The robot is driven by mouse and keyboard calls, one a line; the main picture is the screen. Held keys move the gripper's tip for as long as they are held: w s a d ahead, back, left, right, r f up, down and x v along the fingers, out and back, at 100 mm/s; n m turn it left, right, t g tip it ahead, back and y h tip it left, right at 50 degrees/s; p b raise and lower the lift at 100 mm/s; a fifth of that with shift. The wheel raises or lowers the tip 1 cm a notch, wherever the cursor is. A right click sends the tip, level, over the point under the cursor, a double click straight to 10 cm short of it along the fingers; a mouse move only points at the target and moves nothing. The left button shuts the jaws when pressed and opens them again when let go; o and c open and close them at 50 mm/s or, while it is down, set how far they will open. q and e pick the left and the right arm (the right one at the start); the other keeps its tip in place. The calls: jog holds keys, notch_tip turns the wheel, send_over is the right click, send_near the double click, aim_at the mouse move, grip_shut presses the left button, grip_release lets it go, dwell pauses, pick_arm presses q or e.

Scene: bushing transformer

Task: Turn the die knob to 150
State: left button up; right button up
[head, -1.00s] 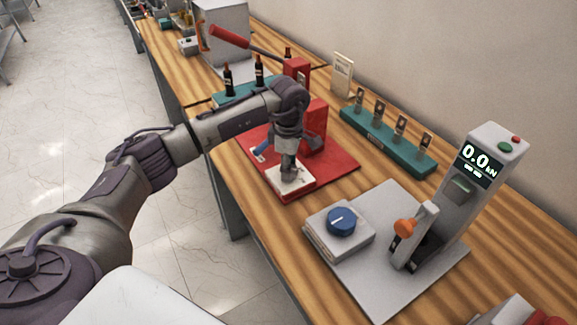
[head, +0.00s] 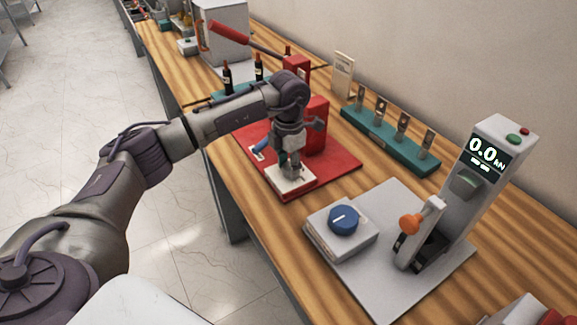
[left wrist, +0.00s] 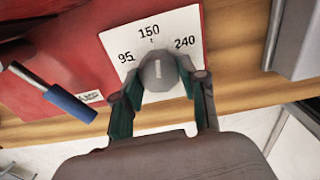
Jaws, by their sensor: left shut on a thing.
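The die knob (left wrist: 158,72) is a round grey knob with a short white line on its face. It sits on a white dial plate (left wrist: 185,22) marked 95, 150 and 240. In the left wrist view the line points up, roughly toward 150. My left gripper (left wrist: 163,88) is shut on the knob, one finger on each side. In the head view my left gripper (head: 290,169) points down at the white plate (head: 306,181) on the front of the red press base (head: 338,163), and hides the knob. My right gripper is not in view.
A red press with a long lever (head: 234,39) rises behind my gripper. A blue handle (left wrist: 72,104) lies left of the dial. A tester with a blue knob (head: 344,219) and a 0.0 kN display (head: 487,154) stands at right. A green rack (head: 393,143) is behind.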

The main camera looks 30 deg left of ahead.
pick_arm(q)
jog(key=shift+n, duration=0.9)
jog(key=o, duration=1.1)
jog(key=shift+o, duration=0.2)
jog(key=shift+r, duration=0.1)
notch_tip(320, 180, up, 12)
